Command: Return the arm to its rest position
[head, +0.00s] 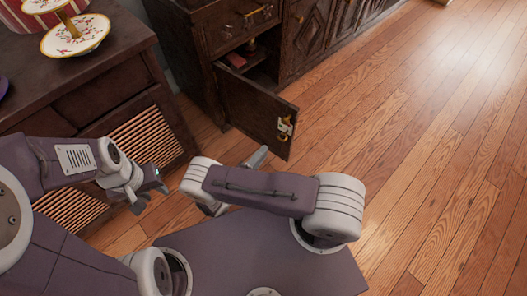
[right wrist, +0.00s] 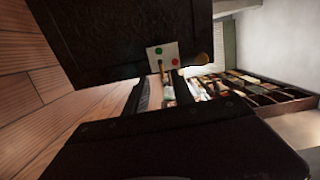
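My right arm (head: 260,192) is bent across the front of my base in the head view. Its gripper is mostly hidden behind the arm, with one grey finger (head: 256,158) showing close to the open cabinet door (head: 255,110). In the right wrist view the two fingers of my right gripper (right wrist: 160,92) stand apart with nothing held between them. My left gripper (head: 148,194) is at the left, beside the slatted front of the near cabinet, with its fingers apart and empty.
The cabinet door stands swung out, with a pale plate (head: 285,126) and brass knob (head: 283,138). A red item (head: 236,60) lies inside the dark cabinet. A tiered stand (head: 75,36) is on the near cabinet (head: 80,80). The wooden floor (head: 430,130) is clear at right.

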